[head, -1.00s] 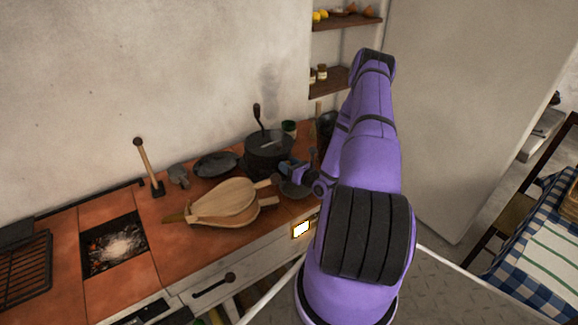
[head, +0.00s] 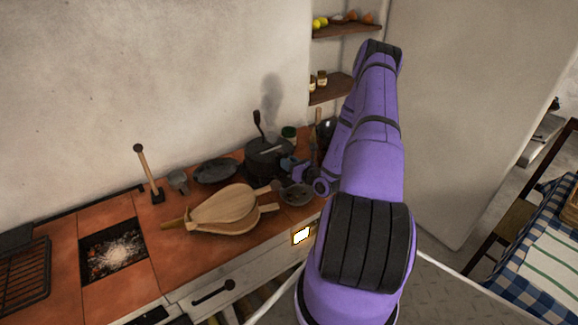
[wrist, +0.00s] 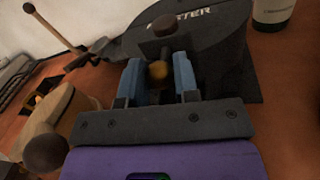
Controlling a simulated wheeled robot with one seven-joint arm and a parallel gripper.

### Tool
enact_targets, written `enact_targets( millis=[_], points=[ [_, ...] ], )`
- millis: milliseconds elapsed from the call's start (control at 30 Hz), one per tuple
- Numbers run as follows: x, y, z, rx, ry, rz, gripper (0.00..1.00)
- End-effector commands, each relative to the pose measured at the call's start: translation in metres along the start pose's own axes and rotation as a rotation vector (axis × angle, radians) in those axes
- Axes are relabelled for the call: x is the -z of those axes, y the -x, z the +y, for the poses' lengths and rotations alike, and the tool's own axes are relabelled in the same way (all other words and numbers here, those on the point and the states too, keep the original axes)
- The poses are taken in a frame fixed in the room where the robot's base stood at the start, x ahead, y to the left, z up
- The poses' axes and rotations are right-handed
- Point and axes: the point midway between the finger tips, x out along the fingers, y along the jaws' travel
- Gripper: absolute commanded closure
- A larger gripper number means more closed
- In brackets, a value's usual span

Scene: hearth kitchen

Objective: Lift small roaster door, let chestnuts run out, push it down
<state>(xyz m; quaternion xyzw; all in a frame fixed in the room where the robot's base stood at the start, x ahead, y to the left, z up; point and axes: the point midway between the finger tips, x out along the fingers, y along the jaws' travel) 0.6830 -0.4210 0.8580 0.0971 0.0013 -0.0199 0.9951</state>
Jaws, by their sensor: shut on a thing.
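The chestnut roaster (head: 262,158) is a dark round drum with an upright crank handle, standing on the red-tiled counter against the wall. In the wrist view its dark, lettered body (wrist: 215,30) fills the upper part. My gripper (head: 289,164) is at the roaster's front right side. In the wrist view the blue fingers of my gripper (wrist: 159,75) are closed around a small brownish knob (wrist: 159,72), which seems to belong to the small door. The door's plate is mostly hidden, so how far it is open cannot be told. No running chestnuts can be made out.
A dark shallow dish (head: 297,195) sits below my gripper near the counter's front edge. Wooden bellows (head: 225,208) lie to the left. A dark pan (head: 214,170) and a wooden-handled tool (head: 148,172) stand behind them. A glowing ember pit (head: 112,250) is further left.

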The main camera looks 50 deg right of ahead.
Motion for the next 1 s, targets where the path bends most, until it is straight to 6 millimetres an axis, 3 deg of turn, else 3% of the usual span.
enact_targets(
  millis=[33, 67, 167, 567, 1000],
  points=[
    [-0.003, -0.001, 0.000, -0.002, 0.002, -0.009, 1.00],
    [-0.004, -0.001, 0.000, -0.002, 0.002, -0.010, 0.69],
    [-0.003, -0.001, 0.000, -0.002, 0.002, -0.009, 0.46],
    [-0.002, 0.006, -0.001, 0.000, 0.001, -0.005, 0.46],
    [-0.002, 0.081, -0.001, 0.001, 0.001, -0.006, 0.46]
  ],
)
